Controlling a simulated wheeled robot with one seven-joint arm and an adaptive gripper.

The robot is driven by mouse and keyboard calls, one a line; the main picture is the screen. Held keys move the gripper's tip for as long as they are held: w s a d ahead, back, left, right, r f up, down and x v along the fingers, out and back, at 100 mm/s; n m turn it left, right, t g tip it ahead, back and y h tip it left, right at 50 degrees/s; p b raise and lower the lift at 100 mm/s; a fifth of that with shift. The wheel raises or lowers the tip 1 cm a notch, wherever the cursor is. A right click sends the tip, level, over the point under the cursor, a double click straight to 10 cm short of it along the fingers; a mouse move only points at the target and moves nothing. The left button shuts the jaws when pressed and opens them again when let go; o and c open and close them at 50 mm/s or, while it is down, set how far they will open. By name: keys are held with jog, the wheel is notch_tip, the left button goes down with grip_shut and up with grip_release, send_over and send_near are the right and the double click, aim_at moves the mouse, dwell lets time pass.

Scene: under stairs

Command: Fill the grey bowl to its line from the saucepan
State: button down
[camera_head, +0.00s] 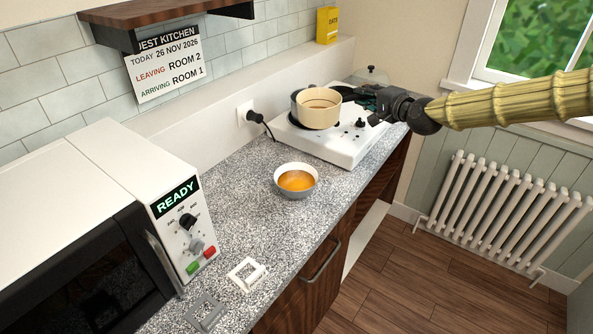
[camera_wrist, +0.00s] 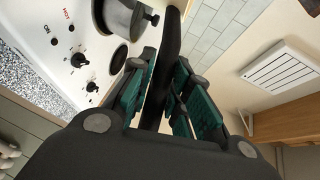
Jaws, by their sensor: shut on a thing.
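The cream saucepan (camera_head: 318,117) is above the near side of the white hob, roughly level, with its handle to the right. A little brownish content or staining shows inside it. My gripper (camera_head: 372,99) is shut on its black handle; in the wrist view the handle (camera_wrist: 172,45) runs between the green finger pads. The grey bowl (camera_head: 296,194) stands upright on the speckled worktop, in front of the hob and apart from the saucepan. It holds orange liquid; I cannot make out its line or the exact level against it.
A dark grey pot (camera_wrist: 124,14) stands on the white hob (camera_head: 340,150), behind the saucepan. A microwave (camera_head: 105,215) fills the left. The worktop around the bowl is clear.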

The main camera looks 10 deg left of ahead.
jog(key=shift+w+f+b, duration=0.2)
jog(key=shift+w+b, duration=0.15)
jog(key=shift+b, duration=0.3)
jog(key=shift+r, duration=0.3)
jog(key=shift+r+p, duration=0.85)
jog(key=shift+r, duration=1.15)
jog(key=shift+f, duration=0.1)
